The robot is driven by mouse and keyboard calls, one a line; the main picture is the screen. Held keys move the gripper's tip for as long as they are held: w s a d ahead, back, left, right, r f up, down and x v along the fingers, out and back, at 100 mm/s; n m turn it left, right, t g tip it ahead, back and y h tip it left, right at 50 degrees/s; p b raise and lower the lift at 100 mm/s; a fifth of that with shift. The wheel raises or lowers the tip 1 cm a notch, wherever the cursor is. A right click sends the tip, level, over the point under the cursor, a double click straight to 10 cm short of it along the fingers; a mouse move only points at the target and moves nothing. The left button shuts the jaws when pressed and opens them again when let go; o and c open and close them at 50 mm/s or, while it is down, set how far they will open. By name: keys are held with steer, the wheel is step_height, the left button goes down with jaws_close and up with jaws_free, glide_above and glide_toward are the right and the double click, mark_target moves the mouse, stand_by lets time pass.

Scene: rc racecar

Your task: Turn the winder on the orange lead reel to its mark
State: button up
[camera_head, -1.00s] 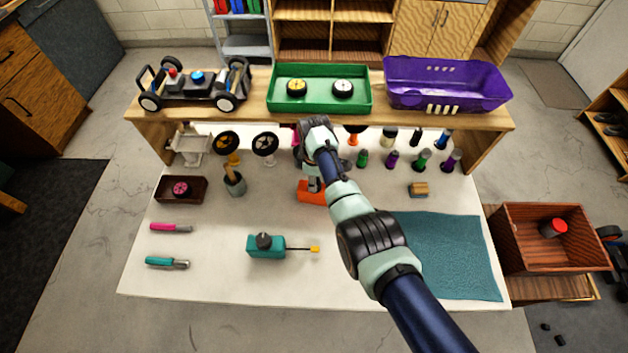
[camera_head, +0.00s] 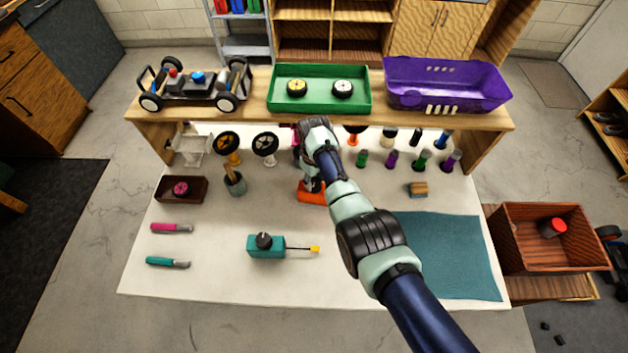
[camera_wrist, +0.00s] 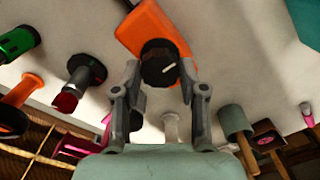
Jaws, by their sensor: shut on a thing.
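The orange lead reel (camera_head: 311,192) lies on the white table below the shelf, partly hidden by my arm in the head view. In the wrist view the orange reel (camera_wrist: 147,28) carries a dark round winder (camera_wrist: 160,64) with a pale pointer line. My gripper (camera_wrist: 160,72) has its two fingers on either side of the winder and is shut on it. In the head view my gripper (camera_head: 312,184) is over the reel, its fingertips mostly hidden. I cannot make out the mark on the reel.
A teal reel (camera_head: 265,247) with a dark knob and yellow-tipped lead stands nearer the front. The wooden shelf (camera_head: 260,118) is behind.

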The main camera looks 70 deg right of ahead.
mark_target(315, 182)
steer(key=m, duration=0.3)
steer(key=shift+f, duration=0.1)
steer(key=m, duration=0.3)
steer(key=shift+m, duration=0.4)
steer(key=o, duration=1.1)
steer(key=shift+c, duration=0.2)
step_height(315, 182, up, 6)
steer(key=p, duration=0.6)
steer(key=shift+r, duration=0.2)
steer(key=shift+f, duration=0.1)
